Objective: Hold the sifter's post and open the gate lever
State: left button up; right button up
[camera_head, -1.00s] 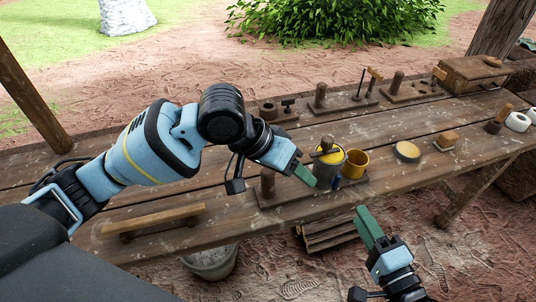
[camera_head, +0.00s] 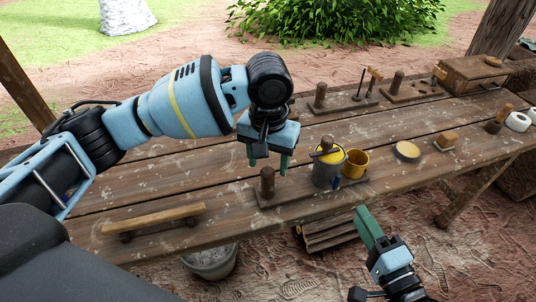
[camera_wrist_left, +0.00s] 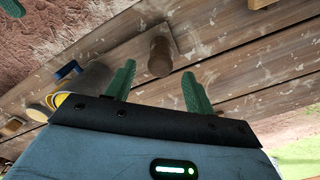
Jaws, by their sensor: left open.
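The sifter (camera_head: 327,172), a grey cylinder with yellow contents, stands on a low wooden base. A short brown post (camera_head: 267,184) rises from the base's left end, and a small blue lever (camera_head: 337,182) shows at the sifter's lower right. My left gripper (camera_head: 268,161) points down, open and empty, just above and behind the post. In the left wrist view the post (camera_wrist_left: 160,58) appears just beyond and between the spread green fingers (camera_wrist_left: 158,84), untouched; the blue lever (camera_wrist_left: 67,70) is at left. My right gripper (camera_head: 369,228) is low, in front of the table; its finger gap is hidden.
A yellow cup (camera_head: 355,163) stands close to the sifter's right. A wooden bar on feet (camera_head: 153,218) lies at the table's front left. Other tool stands (camera_head: 345,103) line the back. A round yellow-topped dish (camera_head: 407,151) is to the right. Bare planks lie left of the post.

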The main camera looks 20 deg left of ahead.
aim_at(268, 179)
pick_arm(q)
notch_tip(268, 179, down, 7)
jog(key=shift+r, duration=0.2)
dwell(0.3)
grip_shut()
dwell(0.6)
